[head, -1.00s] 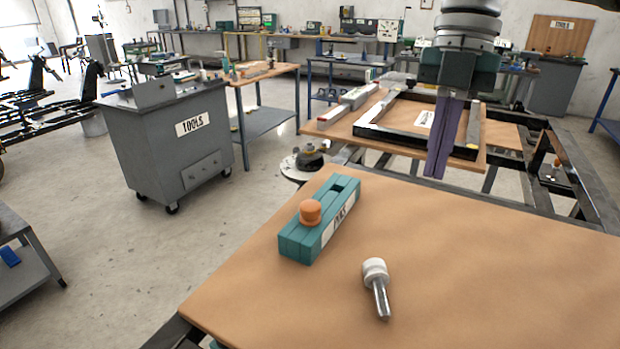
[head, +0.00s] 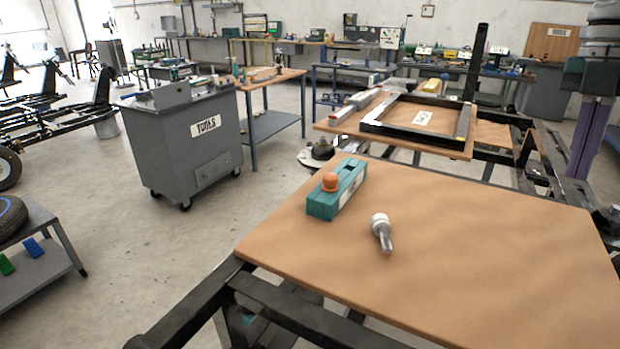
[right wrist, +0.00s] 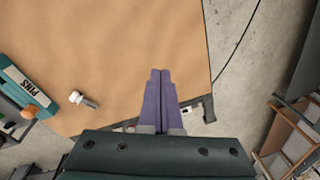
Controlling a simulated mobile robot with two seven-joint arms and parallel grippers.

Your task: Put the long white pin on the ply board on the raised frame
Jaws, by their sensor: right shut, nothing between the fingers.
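The white pin (head: 381,228), with a wide white head and a metal shank, lies on its side on the near ply board (head: 470,255), which rests on a black raised frame (head: 290,308). The pin also shows in the right wrist view (right wrist: 82,99), left of the fingers and apart from them. A teal block (head: 350,188) labelled PINS stands behind and left of it, with an orange-headed pin (head: 330,181) in it. My right gripper (head: 578,174) has purple fingers, shut and empty, at the right edge of the head view. My left gripper is out of view.
A second board (head: 330,122) behind carries a black rectangular frame (head: 400,139). A grey tool cabinet (head: 180,150) stands at the left on the floor. The right half of the near board is clear.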

